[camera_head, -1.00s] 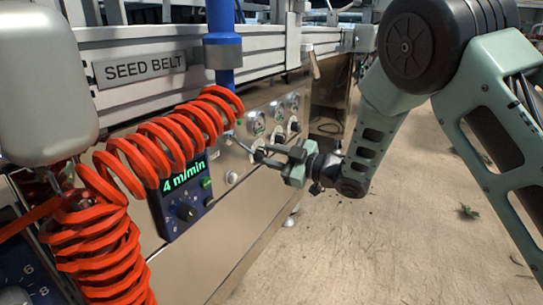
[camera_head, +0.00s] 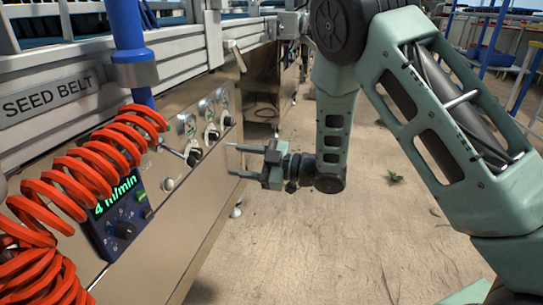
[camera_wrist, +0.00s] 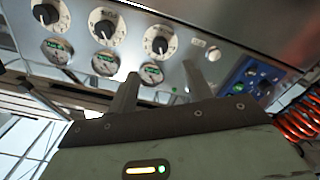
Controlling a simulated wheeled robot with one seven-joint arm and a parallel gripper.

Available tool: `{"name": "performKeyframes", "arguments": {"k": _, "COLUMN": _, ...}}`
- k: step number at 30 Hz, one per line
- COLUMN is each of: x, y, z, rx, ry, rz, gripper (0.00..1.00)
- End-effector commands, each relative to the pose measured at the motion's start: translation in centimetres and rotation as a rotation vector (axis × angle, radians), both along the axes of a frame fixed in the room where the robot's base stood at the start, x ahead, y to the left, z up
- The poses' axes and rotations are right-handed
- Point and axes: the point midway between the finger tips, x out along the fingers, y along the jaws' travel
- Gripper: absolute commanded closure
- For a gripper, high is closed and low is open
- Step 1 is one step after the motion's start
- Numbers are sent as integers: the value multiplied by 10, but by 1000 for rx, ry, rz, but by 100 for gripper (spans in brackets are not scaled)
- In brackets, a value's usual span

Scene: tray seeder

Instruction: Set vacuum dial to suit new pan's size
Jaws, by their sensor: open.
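A steel panel (camera_head: 190,215) on the machine's side carries three black dials, the nearest (camera_head: 194,157), the middle (camera_head: 212,135) and the farthest (camera_head: 228,120), with round gauges above them. In the wrist view, dials (camera_wrist: 47,14), (camera_wrist: 103,27) and (camera_wrist: 158,43) sit on white scales with gauges beneath. Their labels are too small to read, so I cannot tell which is the vacuum dial. My gripper (camera_head: 233,160) is open and empty, pointing at the panel, apart from the dials. Its fingers also show in the wrist view (camera_wrist: 160,78). No pan is identifiable.
A blue control box (camera_head: 118,215) reading "4 m/min" is on the panel's near end, behind a red coiled hose (camera_head: 85,170). A blue vertical pipe (camera_head: 128,45) rises above it. A "SEED BELT" sign (camera_head: 48,97) is at left. The floor (camera_head: 300,240) right of the machine is open.

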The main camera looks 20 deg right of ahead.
Motion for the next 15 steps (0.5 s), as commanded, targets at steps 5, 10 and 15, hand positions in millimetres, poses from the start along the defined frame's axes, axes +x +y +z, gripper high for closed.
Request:
{"name": "performKeyframes", "arguments": {"k": 5, "x": -21, "y": -35, "z": 2, "rx": -1, "ry": 4, "rz": -6, "gripper": 50}}
{"name": "performKeyframes", "arguments": {"k": 10, "x": -35, "y": -54, "z": 1, "rx": -1, "ry": 2, "rz": -2, "gripper": 50}}
{"name": "performKeyframes", "arguments": {"k": 15, "x": -41, "y": -62, "z": 0, "rx": 0, "ry": 1, "rz": 0, "gripper": 50}}
